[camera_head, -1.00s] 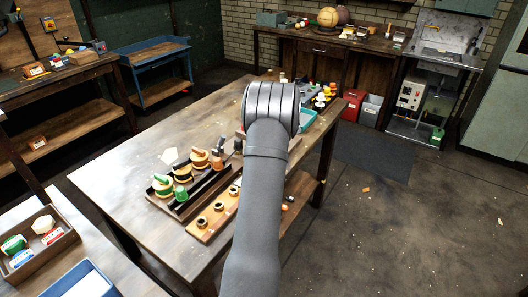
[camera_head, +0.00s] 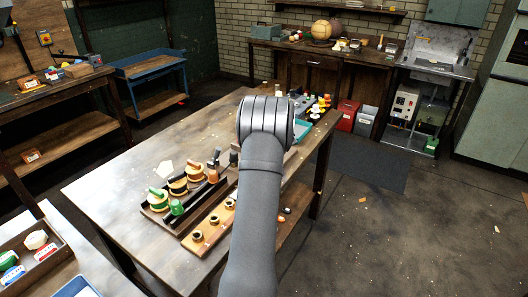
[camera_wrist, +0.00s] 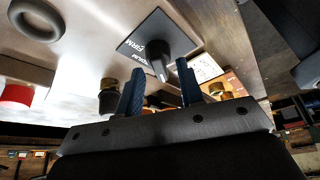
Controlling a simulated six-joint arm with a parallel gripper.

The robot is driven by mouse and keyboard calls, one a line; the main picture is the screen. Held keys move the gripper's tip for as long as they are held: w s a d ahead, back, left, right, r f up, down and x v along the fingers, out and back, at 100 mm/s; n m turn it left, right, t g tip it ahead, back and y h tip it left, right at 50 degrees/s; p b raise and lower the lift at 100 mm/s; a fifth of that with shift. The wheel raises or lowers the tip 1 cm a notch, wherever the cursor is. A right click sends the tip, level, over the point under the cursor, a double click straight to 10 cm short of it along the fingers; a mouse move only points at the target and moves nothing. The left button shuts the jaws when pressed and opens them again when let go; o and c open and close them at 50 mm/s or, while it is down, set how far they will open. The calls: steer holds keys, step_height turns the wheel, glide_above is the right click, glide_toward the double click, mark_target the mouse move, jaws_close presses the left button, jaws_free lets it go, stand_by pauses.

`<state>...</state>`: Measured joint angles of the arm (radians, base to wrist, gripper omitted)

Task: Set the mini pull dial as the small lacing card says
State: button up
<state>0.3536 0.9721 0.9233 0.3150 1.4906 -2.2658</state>
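The mini pull dial shows in the wrist view as a black plate (camera_wrist: 134,46) with white lettering, "FIRM" and what looks like "MEDIUM". A black pointer knob (camera_wrist: 157,55) stands on it. My gripper (camera_wrist: 160,66) is open, its two dark blue fingers apart on either side of the knob's near end. I see a gap beside the knob, and cannot tell whether either finger touches it. A small white printed card (camera_wrist: 207,68) lies right of the fingers. It may be the lacing card; its print is too small to read. In the head view my arm hides the gripper and dial.
On the wooden table (camera_head: 112,184), a dark rack (camera_head: 158,216) of spools and a wooden strip (camera_head: 194,243) with several dark-rimmed holes lie left of my arm. The wrist view shows a red button (camera_wrist: 15,96) and a dark ring (camera_wrist: 36,20). The table's left part is mostly clear.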

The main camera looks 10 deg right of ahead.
steer(key=v, duration=1.7)
steer(key=x, duration=1.7)
steer(key=shift+a+f, duration=0.1)
steer(key=shift+f, duration=0.05)
